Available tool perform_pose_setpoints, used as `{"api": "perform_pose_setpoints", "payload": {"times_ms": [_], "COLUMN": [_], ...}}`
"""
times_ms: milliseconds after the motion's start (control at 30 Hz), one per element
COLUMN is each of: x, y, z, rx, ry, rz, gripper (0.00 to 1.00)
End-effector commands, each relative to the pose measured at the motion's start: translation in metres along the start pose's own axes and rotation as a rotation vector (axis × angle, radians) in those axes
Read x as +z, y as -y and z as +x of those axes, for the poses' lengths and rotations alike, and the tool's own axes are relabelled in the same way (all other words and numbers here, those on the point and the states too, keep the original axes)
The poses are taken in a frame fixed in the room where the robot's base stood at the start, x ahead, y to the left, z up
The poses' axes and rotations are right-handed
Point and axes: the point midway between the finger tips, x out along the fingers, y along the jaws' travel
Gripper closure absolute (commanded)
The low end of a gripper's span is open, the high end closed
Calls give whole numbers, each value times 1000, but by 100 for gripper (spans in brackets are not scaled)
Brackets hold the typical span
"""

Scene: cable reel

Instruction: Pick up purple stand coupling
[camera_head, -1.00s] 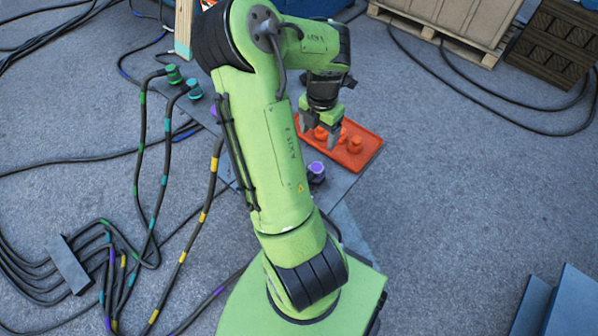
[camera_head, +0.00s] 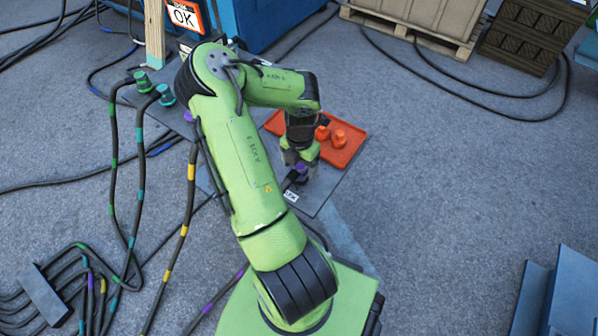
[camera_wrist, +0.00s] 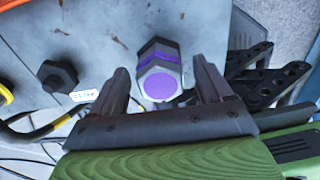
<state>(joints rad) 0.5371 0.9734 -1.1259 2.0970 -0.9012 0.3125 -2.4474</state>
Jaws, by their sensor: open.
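The purple stand coupling (camera_wrist: 159,75) is a dark grey hexagonal piece with a purple band and a purple end face. In the wrist view it stands on the grey plate (camera_wrist: 110,25), between the two fingers of my gripper (camera_wrist: 165,92). The fingers are open, one on each side, with a gap visible on both sides of it. In the head view my gripper (camera_head: 294,168) is low over the plate, and only a bit of the purple coupling (camera_head: 301,169) shows beside it; the rest is hidden.
A red-orange tray (camera_head: 350,148) with orange fittings lies just behind my gripper. A black hexagonal piece (camera_wrist: 58,76) with a white label sits left of the coupling. Cables with green and teal couplings (camera_head: 142,81) stand at left.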

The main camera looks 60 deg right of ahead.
Motion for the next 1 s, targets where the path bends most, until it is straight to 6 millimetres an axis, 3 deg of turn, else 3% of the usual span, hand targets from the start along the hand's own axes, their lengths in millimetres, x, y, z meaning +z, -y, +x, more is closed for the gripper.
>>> {"api": "perform_pose_setpoints", "payload": {"times_ms": [100,500,767,1000], "x": [0,0,0,1], "y": [0,0,-1,-2], "z": [-2,-2,-9,-68], "rx": [1,1,3,6], "ry": [0,0,1,3], "rz": [0,0,-1,-2], "gripper": [23,83,83,83]}}
